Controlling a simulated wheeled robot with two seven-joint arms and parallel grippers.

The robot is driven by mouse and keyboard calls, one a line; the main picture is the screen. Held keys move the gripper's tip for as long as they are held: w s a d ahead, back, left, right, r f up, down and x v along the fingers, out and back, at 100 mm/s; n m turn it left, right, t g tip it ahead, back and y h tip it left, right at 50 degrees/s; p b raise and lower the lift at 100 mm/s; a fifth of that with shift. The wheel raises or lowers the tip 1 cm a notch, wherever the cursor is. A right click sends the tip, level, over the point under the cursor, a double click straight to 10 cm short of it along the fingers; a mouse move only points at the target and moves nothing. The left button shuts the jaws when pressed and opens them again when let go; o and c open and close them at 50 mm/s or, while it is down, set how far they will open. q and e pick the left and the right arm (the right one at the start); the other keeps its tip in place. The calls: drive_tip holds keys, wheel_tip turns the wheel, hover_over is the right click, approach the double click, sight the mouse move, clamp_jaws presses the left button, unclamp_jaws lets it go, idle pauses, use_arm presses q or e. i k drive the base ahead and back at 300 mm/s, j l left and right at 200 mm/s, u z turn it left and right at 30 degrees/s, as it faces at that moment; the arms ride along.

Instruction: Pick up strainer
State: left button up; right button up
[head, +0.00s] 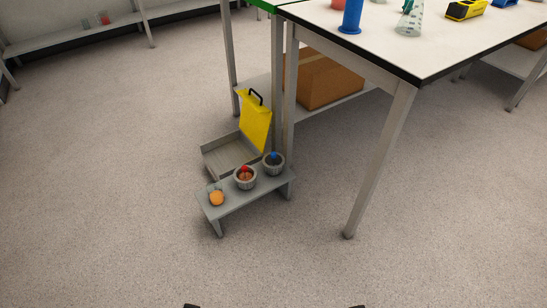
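A low grey bench (226,208) stands on the floor near the middle of the head view. On it are two small ribbed grey tubs in a row. The middle tub (245,182) holds something reddish-brown with a red top, and the right tub (273,166) holds something dark with a blue top. At the bench's left end is a small orange round thing (216,199) with a greyish outline above it. I cannot tell for sure which is the strainer. Only dark tips of my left gripper (192,305) and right gripper (358,306) show at the bottom edge, far from the bench.
A cardboard box (328,80) sits beneath. The floor in front is clear.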

sight(272, 162)
drive_tip(key=i+l+z, duration=0.25)
drive_tip(key=i, duration=0.15)
drive_tip(key=i+l+z, duration=0.2)
drive_tip(key=i, duration=0.2)
